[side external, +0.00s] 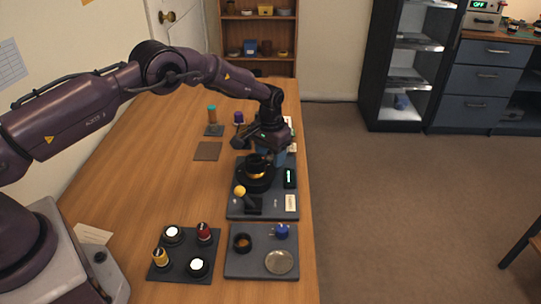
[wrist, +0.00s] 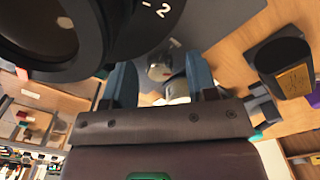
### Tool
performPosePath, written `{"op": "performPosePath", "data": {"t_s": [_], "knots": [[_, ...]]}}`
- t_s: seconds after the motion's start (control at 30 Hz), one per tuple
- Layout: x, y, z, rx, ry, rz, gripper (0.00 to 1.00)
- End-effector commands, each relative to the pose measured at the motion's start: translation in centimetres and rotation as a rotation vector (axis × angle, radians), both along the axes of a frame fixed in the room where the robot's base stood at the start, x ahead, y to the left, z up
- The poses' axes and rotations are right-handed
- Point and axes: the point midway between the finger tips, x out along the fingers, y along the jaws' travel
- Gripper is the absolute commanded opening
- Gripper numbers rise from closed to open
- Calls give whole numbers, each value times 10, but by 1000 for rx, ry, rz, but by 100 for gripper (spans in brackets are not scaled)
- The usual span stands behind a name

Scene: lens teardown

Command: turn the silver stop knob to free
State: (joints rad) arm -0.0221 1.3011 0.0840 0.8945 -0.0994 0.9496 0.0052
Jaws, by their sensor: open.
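My gripper (side external: 272,153) is low over the far end of the dark board (side external: 232,207), behind the black lens assembly (side external: 256,184). In the wrist view, my two blue fingers (wrist: 160,75) are open. A small, rounded silver piece, seemingly the stop knob (wrist: 159,72), shows in the gap between them, with a gap visible on each side. I cannot tell whether the fingers are level with it or short of it. Its setting cannot be read. In the side view the knob is hidden. The lens's black ring (wrist: 128,22), marked 2, is close by in the wrist view.
A dark tray (side external: 235,265) with a blue-topped piece and a silver disc is at the front. Left of it, a black mat (side external: 185,268) holds several knobs or caps. The table's left middle is clear.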

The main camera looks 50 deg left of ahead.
Motion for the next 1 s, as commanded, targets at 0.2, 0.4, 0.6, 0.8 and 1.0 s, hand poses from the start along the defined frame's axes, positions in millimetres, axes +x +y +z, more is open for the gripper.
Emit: {"op": "performPosePath", "data": {"t_s": [0.2,0.4,0.6,0.8,1.0], "knots": [[0,0,-5,0,-2,0,53],[0,0,-5,0,-2,0,41],[0,0,-5,0,-1,0,3],[0,0,-5,1,-1,14,3],[0,0,-5,2,0,87,4]]}}
